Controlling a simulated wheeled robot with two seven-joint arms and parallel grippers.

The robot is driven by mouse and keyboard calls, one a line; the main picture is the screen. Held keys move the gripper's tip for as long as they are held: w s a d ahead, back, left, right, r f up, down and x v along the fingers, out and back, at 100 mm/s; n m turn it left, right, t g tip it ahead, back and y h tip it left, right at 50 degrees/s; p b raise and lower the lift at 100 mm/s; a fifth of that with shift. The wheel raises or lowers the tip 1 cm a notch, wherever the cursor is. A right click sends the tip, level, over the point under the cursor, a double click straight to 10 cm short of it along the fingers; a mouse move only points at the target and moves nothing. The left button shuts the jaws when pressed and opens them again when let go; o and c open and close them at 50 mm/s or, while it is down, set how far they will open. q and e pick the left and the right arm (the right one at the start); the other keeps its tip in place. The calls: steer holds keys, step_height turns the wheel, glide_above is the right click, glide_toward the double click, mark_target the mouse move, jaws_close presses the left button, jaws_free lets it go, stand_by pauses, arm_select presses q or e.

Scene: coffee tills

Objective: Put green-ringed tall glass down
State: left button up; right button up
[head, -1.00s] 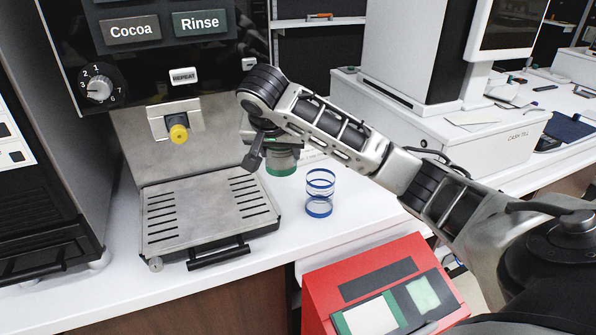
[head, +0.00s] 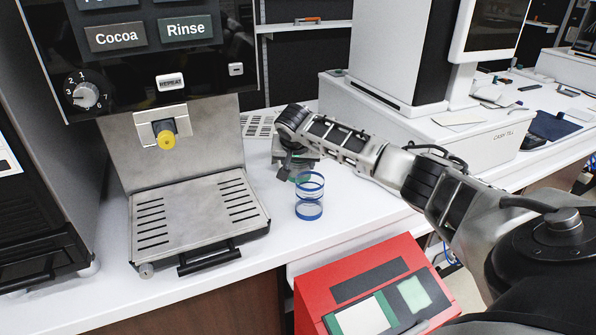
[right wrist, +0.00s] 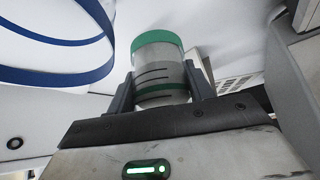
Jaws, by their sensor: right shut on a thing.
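My right gripper (head: 300,170) is shut on the green-ringed tall glass, just behind the blue-ringed glass. In the right wrist view the green-ringed tall glass (right wrist: 158,65) is clear with green bands and dark marks, held between the two fingers of the gripper (right wrist: 158,80). In the head view it is mostly hidden by the gripper and the blue-ringed glass; whether its base touches the counter I cannot tell. The blue-ringed glass (head: 309,209) stands upright on the white counter (head: 345,215); its blue rings (right wrist: 62,76) also show close by in the right wrist view. My left gripper is out of view.
A coffee machine with a slotted metal drip tray (head: 197,212) and yellow-tipped spout (head: 166,139) stands at the left. A white cash till (head: 480,150) is at the right. A red device (head: 375,290) sits at the front edge. A white vented plate (head: 259,127) lies behind.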

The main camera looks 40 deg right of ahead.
mark_target(298, 172)
steer(key=shift+a+f, duration=0.1)
steer(key=shift+f, duration=1.2)
steer(key=shift+f, duration=0.1)
steer(key=o, duration=1.1)
steer(key=shift+f, duration=0.1)
steer(key=shift+r, duration=0.25)
steer(key=shift+s+a+r, duration=0.15)
steer(key=shift+r, duration=0.15)
steer(key=v, duration=1.1)
steer(key=shift+p, duration=0.4)
steer(key=shift+s, duration=0.1)
